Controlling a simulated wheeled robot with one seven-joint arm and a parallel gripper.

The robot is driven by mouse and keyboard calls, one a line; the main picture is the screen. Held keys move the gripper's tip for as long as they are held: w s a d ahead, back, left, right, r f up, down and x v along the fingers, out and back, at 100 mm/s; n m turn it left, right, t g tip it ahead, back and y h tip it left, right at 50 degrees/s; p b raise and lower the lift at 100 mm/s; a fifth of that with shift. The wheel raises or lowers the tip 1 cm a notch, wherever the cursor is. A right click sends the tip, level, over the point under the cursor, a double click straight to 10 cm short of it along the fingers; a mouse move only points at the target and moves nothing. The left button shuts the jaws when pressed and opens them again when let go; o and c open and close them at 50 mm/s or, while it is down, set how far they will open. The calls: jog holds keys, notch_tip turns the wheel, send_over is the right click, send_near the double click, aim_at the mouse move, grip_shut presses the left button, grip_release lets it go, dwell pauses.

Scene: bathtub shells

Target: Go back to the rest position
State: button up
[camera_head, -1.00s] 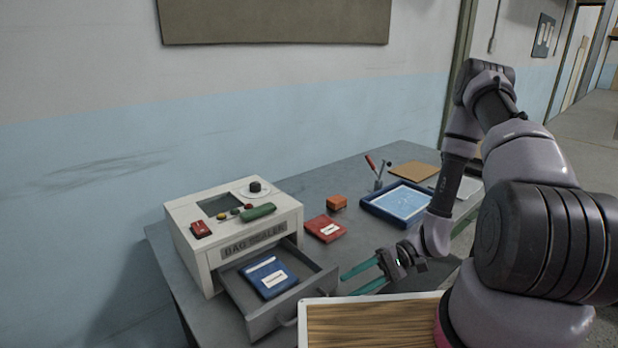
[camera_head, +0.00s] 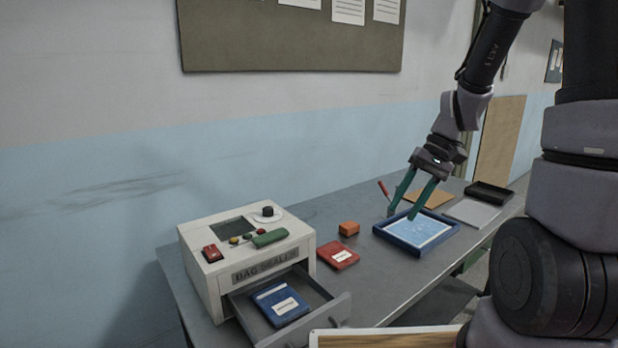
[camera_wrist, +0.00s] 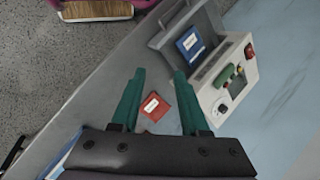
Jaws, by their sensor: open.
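In the wrist view my gripper (camera_wrist: 157,100) also shows open, with a red packet (camera_wrist: 155,107) on the table seen beyond the fingers. The bag sealer (camera_head: 250,255) stands at the left of the table with its drawer (camera_head: 330,312) pulled out. A blue packet (camera_head: 281,303) lies in the drawer.
The red packet (camera_head: 338,256) and an orange block (camera_head: 349,228) lie on the table (camera_head: 390,285) between sealer and tray. A tool with a red handle (camera_head: 384,190) stands behind the tray. A wooden-topped surface (camera_head: 385,341) is at the bottom edge. A black tray (camera_head: 490,192) sits far right.

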jog(key=s+d+r+m+t+h, duration=0.1)
jog(key=s+r+t, duration=0.2)
jog(key=r, duration=0.7)
jog(key=s+d+r+m+t+h, duration=0.1)
jog(key=s+r+t, duration=0.3)
jog(key=r, duration=0.6)
jog(key=shift+s+d+r+m+t+h, duration=0.2)
jog(key=shift+d+m+t+h, duration=0.2)
jog(key=shift+d+t+h, duration=0.35)
dwell(0.4)
